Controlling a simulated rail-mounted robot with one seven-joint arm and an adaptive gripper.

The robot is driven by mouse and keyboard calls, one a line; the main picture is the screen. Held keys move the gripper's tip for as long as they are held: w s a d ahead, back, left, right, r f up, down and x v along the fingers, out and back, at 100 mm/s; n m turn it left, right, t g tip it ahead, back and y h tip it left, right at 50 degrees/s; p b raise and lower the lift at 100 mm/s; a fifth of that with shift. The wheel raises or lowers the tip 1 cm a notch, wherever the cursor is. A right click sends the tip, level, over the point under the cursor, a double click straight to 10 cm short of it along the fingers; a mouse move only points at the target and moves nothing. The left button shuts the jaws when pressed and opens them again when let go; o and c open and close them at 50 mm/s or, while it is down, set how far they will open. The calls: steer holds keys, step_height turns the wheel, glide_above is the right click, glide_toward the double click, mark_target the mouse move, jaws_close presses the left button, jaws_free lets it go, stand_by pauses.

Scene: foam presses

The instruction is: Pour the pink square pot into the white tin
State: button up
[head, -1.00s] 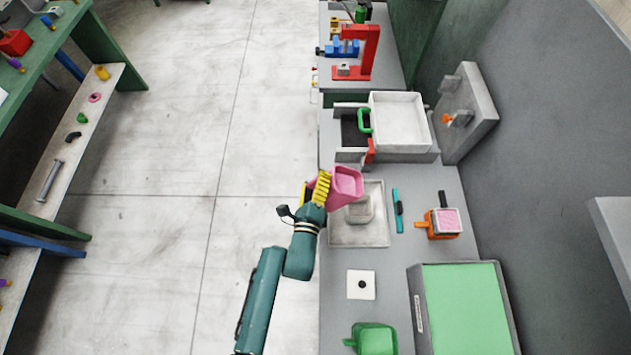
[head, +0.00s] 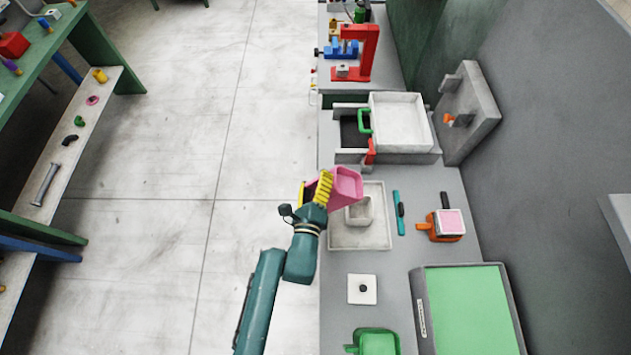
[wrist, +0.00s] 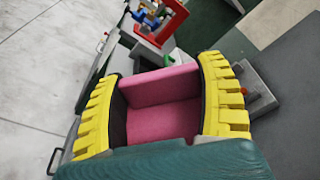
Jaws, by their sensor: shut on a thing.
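The pink square pot (head: 346,187) is held in my gripper (head: 322,188), between its yellow ribbed fingers. The pot is tilted, with its far end toward the right, over the upper left of the white tin (head: 361,212). The tin is a small square one in a shallow whitish tray (head: 376,242), and the pot partly hides it. In the wrist view the pot (wrist: 165,118) fills the gap between the fingers, and its pink inner walls show. No poured stuff can be made out, and the tin's inside is hard to see.
A teal tool (head: 398,212) and an orange pot with a pink top (head: 443,224) lie to the right. A white box with a green handle (head: 401,120) stands beyond. A green-topped box (head: 468,310) and a green pot (head: 375,342) are nearer.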

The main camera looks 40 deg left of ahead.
mark_target(345, 175)
steer(key=shift+w+d+r+m+g+b, duration=0.2)
steer(key=shift+m+b, duration=0.45)
steer(key=shift+b, duration=0.6)
steer(key=shift+w+d+r+m+g+b, duration=0.1)
steer(key=shift+w+d+m+g+b, duration=0.1)
steer(key=shift+m+b, duration=0.75)
steer(key=shift+w+d+f+m+y+b, duration=0.25)
steer(key=shift+w+d+m+b, duration=0.55)
steer(key=shift+b, duration=1.15)
steer(key=shift+s+a+g, duration=0.1)
steer(key=shift+s+g, duration=0.05)
steer(key=shift+g, duration=0.15)
steer(key=shift+w+d+f+m, duration=0.1)
steer(key=shift+w+d+m, duration=0.1)
steer(key=shift+m, duration=0.3)
steer(key=shift+w+d+f+m+p, duration=0.2)
steer(key=shift+w+d+m+p, duration=0.1)
steer(key=shift+m+p, duration=0.1)
steer(key=shift+w+d+f+m+g+y, duration=0.3)
steer(key=shift+w+d+f+m+y, duration=0.15)
steer(key=shift+w+d+f+m, duration=0.3)
steer(key=shift+w+d+m+p, duration=0.45)
steer(key=shift+w+d+m, duration=0.1)
steer(key=shift+m, duration=0.3)
